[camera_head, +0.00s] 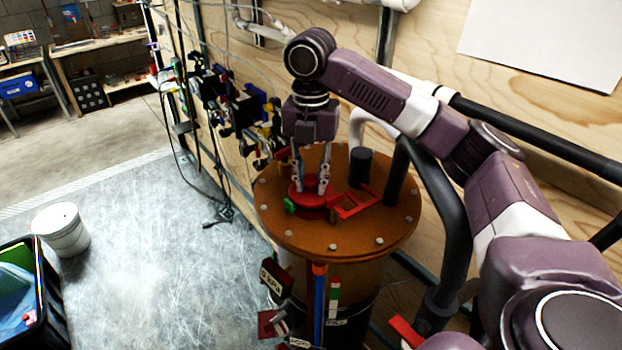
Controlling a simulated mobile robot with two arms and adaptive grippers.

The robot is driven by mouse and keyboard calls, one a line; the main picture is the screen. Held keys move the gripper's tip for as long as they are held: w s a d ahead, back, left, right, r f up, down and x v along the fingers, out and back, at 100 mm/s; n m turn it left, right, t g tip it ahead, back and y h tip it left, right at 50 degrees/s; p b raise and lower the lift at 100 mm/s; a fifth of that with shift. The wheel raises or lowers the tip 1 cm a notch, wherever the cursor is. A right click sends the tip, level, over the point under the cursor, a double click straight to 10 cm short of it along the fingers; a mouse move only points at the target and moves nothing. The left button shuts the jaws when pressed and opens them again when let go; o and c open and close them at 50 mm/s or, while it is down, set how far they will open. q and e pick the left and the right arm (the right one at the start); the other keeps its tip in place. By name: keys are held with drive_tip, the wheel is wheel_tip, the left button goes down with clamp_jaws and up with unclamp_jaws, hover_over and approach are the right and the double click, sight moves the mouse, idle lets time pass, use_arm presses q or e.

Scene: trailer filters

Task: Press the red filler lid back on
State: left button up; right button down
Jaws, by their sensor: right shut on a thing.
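The red filler lid (309,207) is a small round red cap on the brown round top plate (282,228) of the filter tank. My right gripper (311,188) points straight down over it. Its two fingers are shut on the red lid from both sides. The lid is at the level of the plate; whether it is fully seated I cannot tell. A red bracket-like handle (356,205) lies just right of the lid, and a small green part (289,205) is at its left. My left gripper is not in view.
A black pipe stub (360,166) and thick black hoses (442,190) rise right of the lid. Valves and cables (228,105) hang on the wooden wall at left. The metal floor (165,260) between is clear.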

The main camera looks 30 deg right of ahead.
idle(0.4)
drive_tip(key=c, duration=1.6)
unclamp_jaws()
drive_tip(key=shift+o, duration=0.3)
drive_tip(key=o, duration=0.5)
drive_tip(key=shift+c, duration=0.2)
drive_tip(key=shift+r, duration=3.45)
